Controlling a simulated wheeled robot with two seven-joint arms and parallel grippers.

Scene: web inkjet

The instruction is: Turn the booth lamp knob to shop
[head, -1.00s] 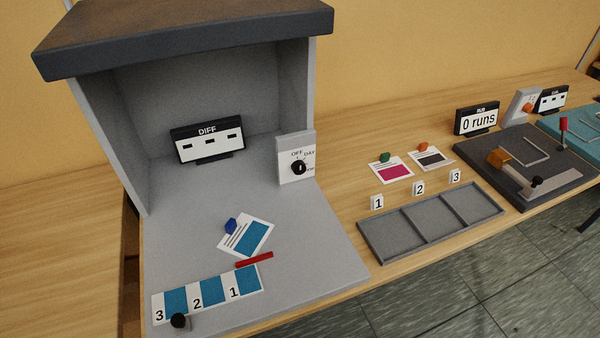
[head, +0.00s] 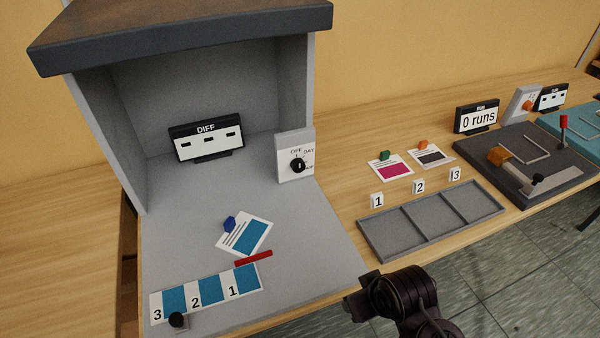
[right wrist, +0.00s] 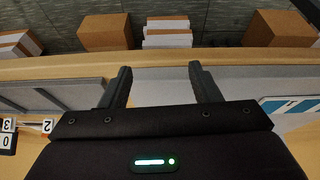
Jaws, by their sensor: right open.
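The booth lamp knob (head: 298,166) is a round black knob on a white-faced box (head: 289,176) at the right wall of the grey booth. The labels OFF and DAY show above it; a third label at the lower right is too small to read surely. A pale mark on the knob looks roughly upright, but I cannot tell its exact setting. My right gripper (head: 352,306) is near the table's front edge, well in front of and below the knob, touching nothing. In the right wrist view its two fingers (right wrist: 161,82) are apart and empty. My left gripper is out of view.
The booth (head: 325,262) holds a DIFF display (head: 206,149), a card (head: 236,240) with a blue tab, a red bar (head: 254,258) and a numbered strip (head: 215,289). A three-part grey tray (head: 410,238) lies right of it. The booth's roof (head: 180,45) overhangs.

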